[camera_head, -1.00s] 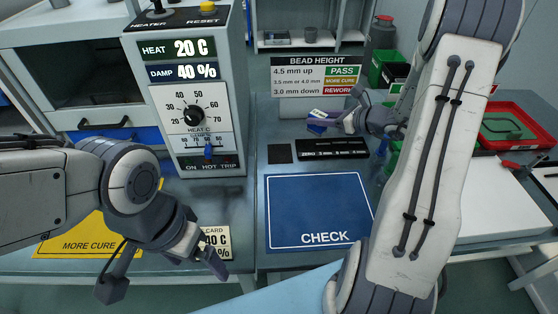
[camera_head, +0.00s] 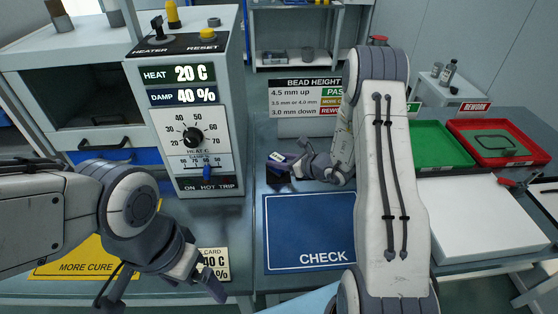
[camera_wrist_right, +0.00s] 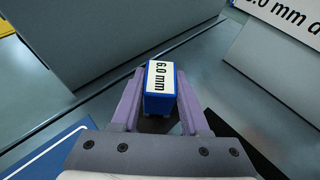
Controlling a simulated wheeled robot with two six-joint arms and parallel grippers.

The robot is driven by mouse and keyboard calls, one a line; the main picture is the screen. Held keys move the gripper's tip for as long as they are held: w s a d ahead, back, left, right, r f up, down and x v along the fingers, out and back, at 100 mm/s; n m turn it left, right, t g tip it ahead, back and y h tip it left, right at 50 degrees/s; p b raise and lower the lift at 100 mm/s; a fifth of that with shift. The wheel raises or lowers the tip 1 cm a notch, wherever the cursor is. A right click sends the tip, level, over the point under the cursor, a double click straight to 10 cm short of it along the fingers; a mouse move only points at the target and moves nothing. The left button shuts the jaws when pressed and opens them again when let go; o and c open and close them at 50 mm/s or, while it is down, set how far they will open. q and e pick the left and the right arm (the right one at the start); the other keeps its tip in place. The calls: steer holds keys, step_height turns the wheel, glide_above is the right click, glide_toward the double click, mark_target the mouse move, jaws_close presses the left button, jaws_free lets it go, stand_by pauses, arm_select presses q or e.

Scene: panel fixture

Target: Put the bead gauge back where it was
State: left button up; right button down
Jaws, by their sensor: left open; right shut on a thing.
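The bead gauge is a small blue block with a white label reading 6.0 mm (camera_wrist_right: 159,88). My right gripper (camera_wrist_right: 158,105) is shut on it, its purple fingers on either side. In the head view the gauge (camera_head: 277,158) is held in the right gripper (camera_head: 288,163) over the bench, behind the blue CHECK mat (camera_head: 300,222). A dark square pad (camera_head: 277,179) shows partly below it; the gap between them is hard to judge. My left gripper (camera_head: 206,282) is open and empty near the white card (camera_head: 214,262) at the bench front.
The heater control box (camera_head: 190,130) stands left of the gauge. The BEAD HEIGHT sign (camera_head: 302,105) stands behind it. A green tray (camera_head: 440,166) and red tray (camera_head: 520,161) lie right, beyond my right arm. A yellow MORE CURE mat (camera_head: 75,262) lies front left.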

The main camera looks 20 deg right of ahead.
steer(key=shift+f, duration=0.25)
steer(key=shift+f, duration=0.2)
steer(key=shift+c, duration=2)
jaws_free()
